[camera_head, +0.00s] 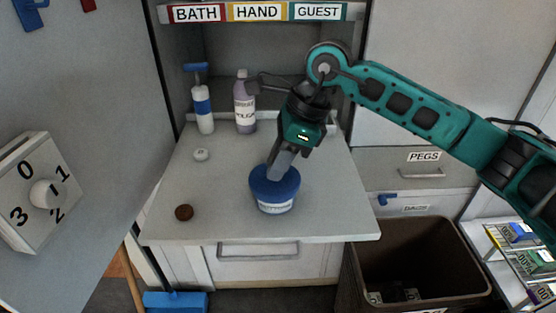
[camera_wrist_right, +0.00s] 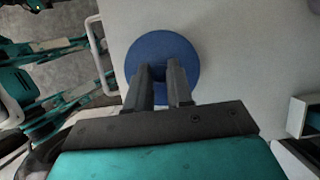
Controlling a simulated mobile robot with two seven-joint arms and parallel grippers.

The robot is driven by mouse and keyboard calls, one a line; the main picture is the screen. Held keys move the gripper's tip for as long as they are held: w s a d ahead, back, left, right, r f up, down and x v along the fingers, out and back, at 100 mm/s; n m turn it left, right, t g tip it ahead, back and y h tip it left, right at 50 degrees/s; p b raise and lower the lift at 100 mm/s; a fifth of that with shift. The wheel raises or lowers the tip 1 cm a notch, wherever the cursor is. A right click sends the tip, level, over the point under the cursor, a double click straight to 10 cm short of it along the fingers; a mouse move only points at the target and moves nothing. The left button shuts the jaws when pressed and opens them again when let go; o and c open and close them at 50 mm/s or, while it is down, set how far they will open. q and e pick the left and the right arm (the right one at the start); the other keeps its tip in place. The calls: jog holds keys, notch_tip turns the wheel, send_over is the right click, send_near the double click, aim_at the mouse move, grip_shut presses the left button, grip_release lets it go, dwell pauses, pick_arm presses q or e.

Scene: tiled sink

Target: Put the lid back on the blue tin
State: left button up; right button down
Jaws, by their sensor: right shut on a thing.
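The blue tin (camera_head: 276,208), a round tub with a white label, stands on the grey counter near its front edge. The round blue lid (camera_head: 288,187) is over its top, roughly level and lined up with it. I cannot tell whether the lid is fully seated. My right gripper (camera_head: 274,174) comes down from above and is shut on the lid's middle. In the right wrist view the lid (camera_wrist_right: 163,52) is a blue disc with my fingers (camera_wrist_right: 160,75) at its centre, hiding its grip; the tin is hidden beneath. My left gripper is not in view.
A pump bottle (camera_head: 203,108) and a lilac bottle (camera_head: 244,112) stand at the back of the counter (camera_head: 215,190). A dark bin (camera_head: 420,252) is below right.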

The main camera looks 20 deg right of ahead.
dwell(0.6)
jog(key=c, duration=0.9)
grip_release()
jog(key=shift+o, duration=0.2)
jog(key=o, duration=0.4)
jog(key=shift+r+p, duration=1.95)
jog(key=shift+r, duration=1.6)
grip_shut()
